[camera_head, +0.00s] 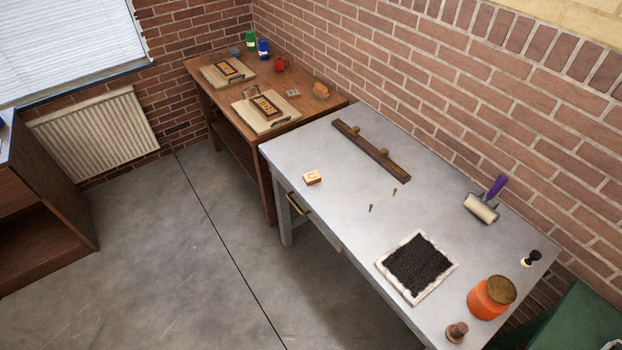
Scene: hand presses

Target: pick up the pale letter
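A pale wooden letter block (312,178) lies near the left edge of the grey table (320,240), with a dark mark on its top face. Nothing touches it. My gripper is not in view, so its opening cannot be seen.
A dark wooden bar (370,150) with small knobs lies behind the letter. Two small brass pieces (371,208) (394,191), a black inked tray (418,267), a purple-handled roller (485,203), a black-and-white stamp (531,258) and an orange jar (491,298) lie rightward. A brown desk (310,103) stands behind.

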